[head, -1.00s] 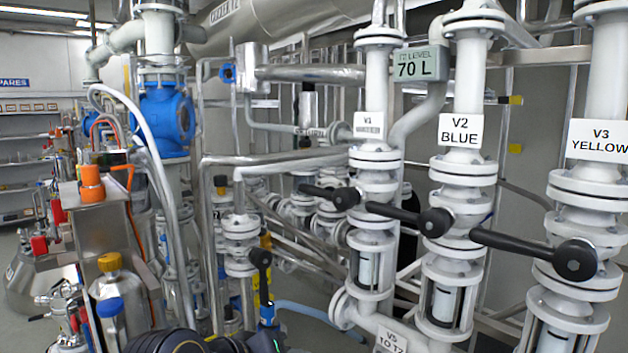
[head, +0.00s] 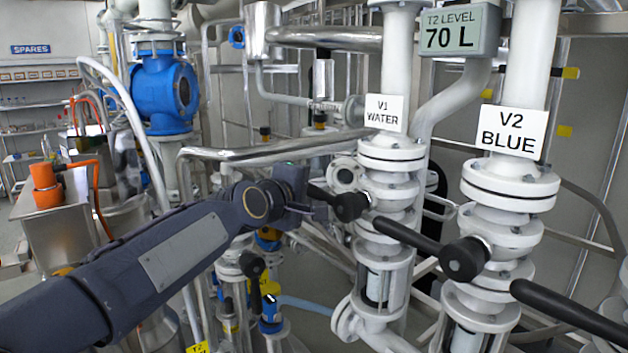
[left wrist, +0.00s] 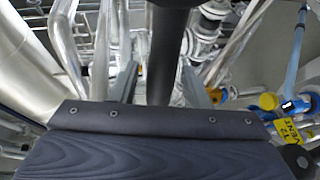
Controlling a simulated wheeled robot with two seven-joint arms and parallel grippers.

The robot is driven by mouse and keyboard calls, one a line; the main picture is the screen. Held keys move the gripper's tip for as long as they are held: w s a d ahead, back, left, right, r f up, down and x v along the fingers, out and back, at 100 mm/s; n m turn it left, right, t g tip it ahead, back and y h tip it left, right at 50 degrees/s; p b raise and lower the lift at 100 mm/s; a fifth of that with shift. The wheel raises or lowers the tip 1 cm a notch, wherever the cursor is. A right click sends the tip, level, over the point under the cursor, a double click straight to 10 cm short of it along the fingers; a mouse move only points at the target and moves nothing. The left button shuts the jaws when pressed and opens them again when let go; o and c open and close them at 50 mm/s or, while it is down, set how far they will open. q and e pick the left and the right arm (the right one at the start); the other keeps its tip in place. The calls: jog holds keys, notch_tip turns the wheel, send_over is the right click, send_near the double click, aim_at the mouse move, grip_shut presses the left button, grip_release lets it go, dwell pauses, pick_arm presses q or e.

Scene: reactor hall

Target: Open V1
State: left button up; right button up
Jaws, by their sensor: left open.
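Valve V1 carries a white "V1 WATER" label (head: 385,113) on its white flanged pipe. Its black lever handle (head: 345,203) points left from the valve body, roughly level. My left gripper (head: 309,203) is at the free end of this handle, partly hiding it. In the left wrist view the dark handle (left wrist: 167,60) runs between my two grey fingers (left wrist: 158,85). The fingers stand apart, with a gap on each side of the handle. My right gripper is not in view.
Valve V2 (head: 510,190) stands right of V1, its black lever (head: 410,236) reaching left towards V1's pipe. A display (head: 460,29) reads "T2 LEVEL 70 L". A steel pipe (head: 270,150) crosses just above my left gripper. Another black lever (head: 252,265) hangs below.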

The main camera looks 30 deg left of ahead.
pick_arm(q)
jog(key=shift+w, duration=0.55)
jog(key=shift+f, duration=0.1)
grip_shut()
